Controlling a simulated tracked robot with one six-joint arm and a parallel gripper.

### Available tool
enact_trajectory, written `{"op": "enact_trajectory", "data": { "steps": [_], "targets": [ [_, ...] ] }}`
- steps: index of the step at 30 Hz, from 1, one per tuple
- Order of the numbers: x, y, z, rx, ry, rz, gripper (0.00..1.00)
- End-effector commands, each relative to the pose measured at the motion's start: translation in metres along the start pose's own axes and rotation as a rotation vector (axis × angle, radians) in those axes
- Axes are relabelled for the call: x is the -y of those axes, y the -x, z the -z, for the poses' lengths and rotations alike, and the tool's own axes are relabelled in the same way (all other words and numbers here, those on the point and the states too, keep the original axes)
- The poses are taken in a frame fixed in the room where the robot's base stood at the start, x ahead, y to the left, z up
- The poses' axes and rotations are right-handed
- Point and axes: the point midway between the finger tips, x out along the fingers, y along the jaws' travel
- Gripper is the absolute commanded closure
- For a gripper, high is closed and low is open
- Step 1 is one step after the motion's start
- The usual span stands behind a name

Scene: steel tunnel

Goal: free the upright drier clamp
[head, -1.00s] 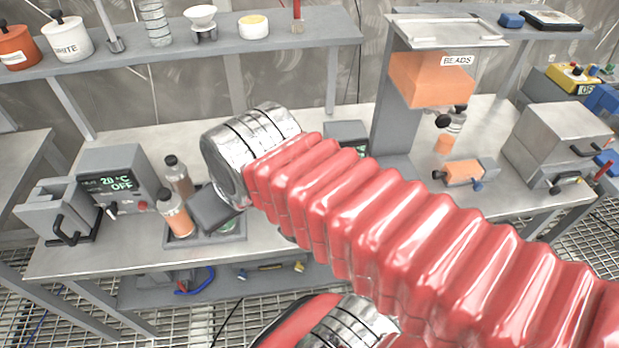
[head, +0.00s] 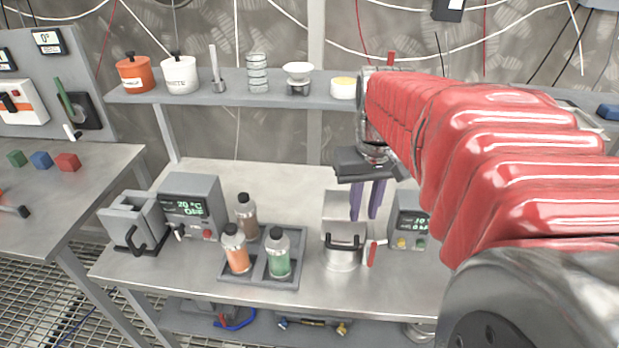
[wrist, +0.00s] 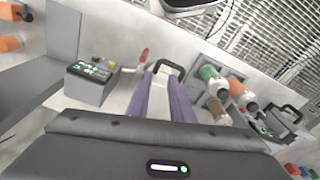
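A metal drier-like unit (head: 341,258) with a black bar handle (head: 342,242) stands on the bench. A red upright lever (head: 372,253) at its right side looks like the clamp; how it joins the unit is unclear. In the wrist view the red lever (wrist: 143,59) is left of the black handle (wrist: 170,68). My gripper (head: 363,216) points down above the unit, its two purple fingers apart and nothing seen between them. In the wrist view the fingers (wrist: 167,88) reach toward the handle; whether they touch anything is unclear.
A control box with a display (head: 408,222) stands right of the unit. A tray (head: 292,284) with several bottles is at left, beside a heater box (head: 193,210). A shelf (head: 230,88) with pots and jars runs behind. Bare bench lies behind the tray.

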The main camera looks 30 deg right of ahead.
Motion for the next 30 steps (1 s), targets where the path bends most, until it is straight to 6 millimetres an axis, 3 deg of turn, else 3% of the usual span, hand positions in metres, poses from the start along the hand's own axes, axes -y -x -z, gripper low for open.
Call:
{"op": "enact_trajectory", "data": {
  "steps": [3, 8, 22, 30],
  "targets": [
    [-0.027, -0.006, 0.007, 0.051, -0.045, 0.006, 0.8],
    [-0.044, -0.009, 0.01, 0.081, -0.069, 0.012, 0.8],
    [-0.045, -0.013, 0.01, 0.085, -0.069, 0.013, 0.8],
    [-0.044, -0.04, 0.007, 0.087, -0.069, 0.014, 0.8]
  ]
}}
